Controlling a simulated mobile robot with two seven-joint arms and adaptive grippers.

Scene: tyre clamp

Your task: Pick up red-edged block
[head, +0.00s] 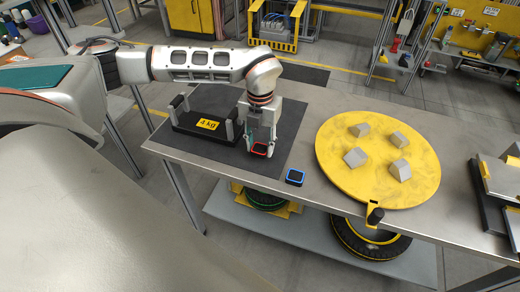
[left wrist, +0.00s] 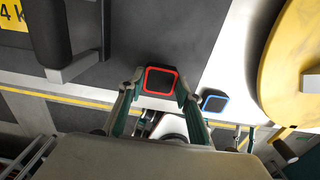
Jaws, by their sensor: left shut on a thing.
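The red-edged block (head: 260,149) is a small black block with a red rim, over the dark mat near the table's front edge. My left gripper (head: 261,145) comes down on it from above and is shut on it. In the left wrist view the red-edged block (left wrist: 160,79) sits between the two fingertips of the left gripper (left wrist: 160,84). I cannot tell whether the block touches the mat. My right gripper is not in view.
A blue-edged block (head: 295,177) lies close by on the bare table. A black 4 kg weight with handles (head: 207,124) stands left of the gripper. A yellow round plate (head: 378,190) with several grey blocks lies to the right, with a black handle (head: 375,214).

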